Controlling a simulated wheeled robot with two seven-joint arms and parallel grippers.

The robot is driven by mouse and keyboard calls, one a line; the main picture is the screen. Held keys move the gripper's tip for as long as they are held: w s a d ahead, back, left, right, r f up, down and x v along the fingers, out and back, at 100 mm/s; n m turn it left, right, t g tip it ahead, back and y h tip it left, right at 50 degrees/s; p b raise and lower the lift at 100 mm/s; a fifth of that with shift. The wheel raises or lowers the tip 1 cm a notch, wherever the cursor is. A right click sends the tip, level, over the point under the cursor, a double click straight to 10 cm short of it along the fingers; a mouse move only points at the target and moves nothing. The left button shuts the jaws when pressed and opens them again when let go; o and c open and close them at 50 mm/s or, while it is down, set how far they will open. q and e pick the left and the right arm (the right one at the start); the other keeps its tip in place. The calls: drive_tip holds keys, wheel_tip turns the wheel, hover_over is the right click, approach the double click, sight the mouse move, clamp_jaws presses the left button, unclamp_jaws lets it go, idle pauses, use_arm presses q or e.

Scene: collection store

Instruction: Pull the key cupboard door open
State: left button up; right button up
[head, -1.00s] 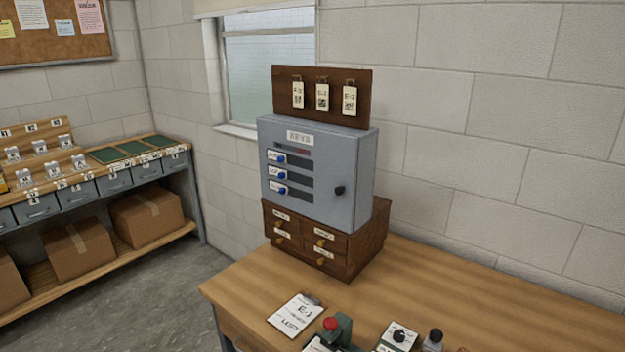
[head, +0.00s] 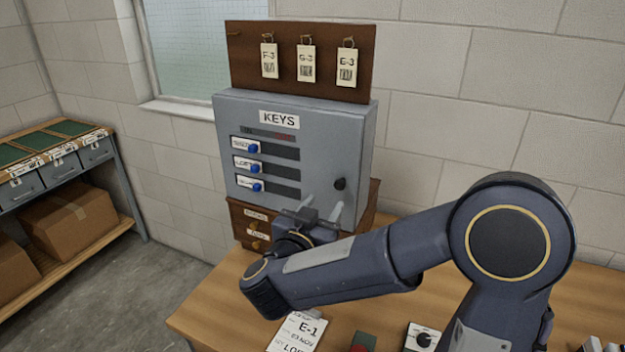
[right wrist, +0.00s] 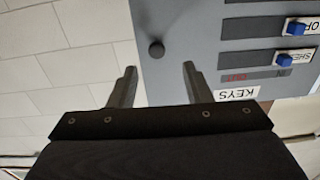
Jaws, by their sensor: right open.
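The grey key cupboard (head: 320,130) is labelled KEYS and stands on a small wooden drawer unit (head: 250,222). Its door looks shut. A round black knob (head: 339,184) sits at the door's right side. My right gripper (head: 322,212) is open and empty, in front of the door and just below the knob in the head view. In the right wrist view the knob (right wrist: 156,50) shows beyond the fingertips (right wrist: 158,68), between their lines and apart from both. My left gripper is not in view.
A wooden board with hanging tags (head: 300,62) stands above the cupboard. On the table (head: 220,310) lie a card marked E-1 (head: 298,332) and a device with a black knob (head: 424,340). A shelf with boxes (head: 70,215) is at the left.

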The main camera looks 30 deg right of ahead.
sight(339, 186)
drive_tip(key=p+x, duration=0.1)
drive_tip(key=x, duration=0.6)
drive_tip(key=shift+w+d+r, duration=0.1)
drive_tip(key=shift+d, duration=0.3)
clamp_jaws()
